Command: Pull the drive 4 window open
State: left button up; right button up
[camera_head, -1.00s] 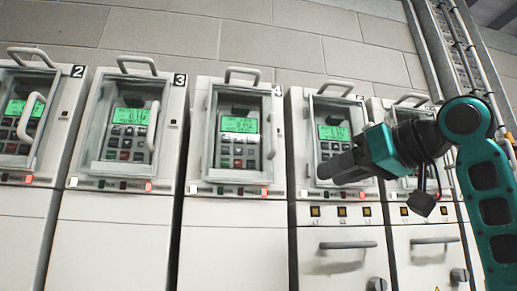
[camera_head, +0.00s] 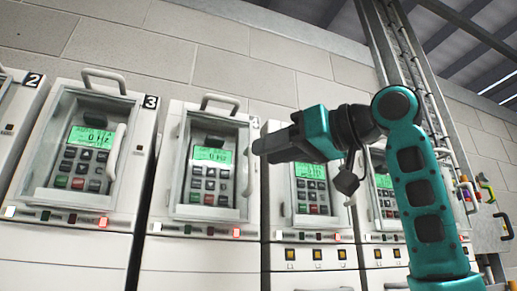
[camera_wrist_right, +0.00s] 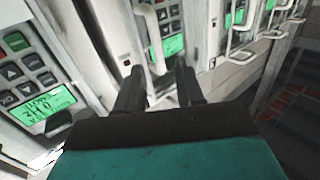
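The drive 4 cabinet (camera_head: 157,190) stands left of centre in the head view, its number label partly covered by my right gripper. Its window (camera_head: 181,165) looks shut, with a green display and keypad behind it. A pale vertical handle (camera_head: 247,178) runs along the window's right side. My right gripper (camera_head: 258,147) points left at the upper end of that handle; contact cannot be told. A pale handle (camera_wrist_right: 148,38) shows beyond the fingertips. My left gripper is out of view.
The drive 3 cabinet (camera_head: 55,205) stands to the left with its own handle (camera_head: 117,152). More drive cabinets stand to the right, partly behind my right arm. Looped top handles (camera_head: 220,98) stick up from the cabinets. Conduits run up the wall at right.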

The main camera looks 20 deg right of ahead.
aim_at(216, 162)
jog(key=x, duration=0.3)
jog(key=shift+w, duration=0.2)
grip_shut()
dwell(1.4)
